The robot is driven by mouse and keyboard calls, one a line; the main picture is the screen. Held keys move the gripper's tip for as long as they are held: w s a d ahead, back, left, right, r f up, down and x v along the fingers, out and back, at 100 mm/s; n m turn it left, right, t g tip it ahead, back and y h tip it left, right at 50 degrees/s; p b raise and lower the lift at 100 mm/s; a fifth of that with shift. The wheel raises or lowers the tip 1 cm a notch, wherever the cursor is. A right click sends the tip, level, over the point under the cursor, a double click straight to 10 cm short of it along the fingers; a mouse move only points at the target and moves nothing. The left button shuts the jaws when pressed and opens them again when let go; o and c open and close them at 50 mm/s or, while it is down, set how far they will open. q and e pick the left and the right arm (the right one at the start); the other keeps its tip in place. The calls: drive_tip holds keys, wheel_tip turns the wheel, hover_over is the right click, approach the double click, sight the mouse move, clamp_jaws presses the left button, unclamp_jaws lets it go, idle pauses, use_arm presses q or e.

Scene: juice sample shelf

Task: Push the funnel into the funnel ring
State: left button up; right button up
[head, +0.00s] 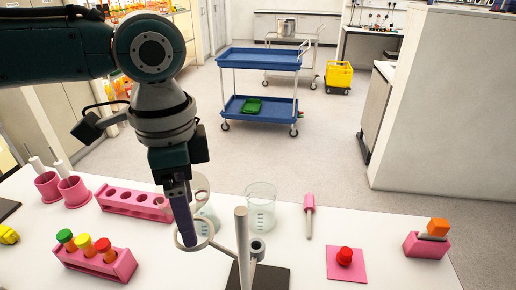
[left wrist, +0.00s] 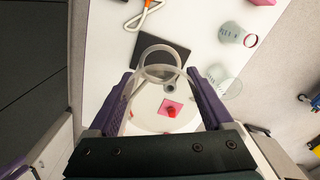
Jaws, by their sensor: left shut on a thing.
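My left gripper (head: 186,240) points down over the table near the ring stand. In the left wrist view my left gripper (left wrist: 163,88) is shut on a clear, pale funnel (left wrist: 143,122), whose wide rim shows between the two fingers. The grey funnel ring (head: 181,245) is held out to the left of an upright metal rod (head: 242,245). In the head view the purple finger overlaps the ring, and the funnel is mostly hidden behind the gripper. I cannot tell whether the funnel is inside the ring. My right gripper is not in view.
A dark stand base (head: 270,278) carries the rod. A clear beaker (head: 260,208) stands behind it, with another beaker (head: 209,218) behind the gripper. A pink tube rack (head: 112,264) is at left. A red-knobbed pink pad (head: 333,270) and a dropper (head: 309,208) are at right.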

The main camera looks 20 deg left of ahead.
use_arm(q)
drive_tip(key=shift+f+b, duration=0.65)
drive_tip(key=shift+f, duration=1.05)
drive_tip(key=shift+p, duration=0.35)
idle(0.4)
drive_tip(key=shift+f+b, duration=0.8)
drive_tip(key=shift+f, duration=0.55)
drive_tip(key=o, duration=1.1)
drive_tip(key=shift+r, duration=0.15)
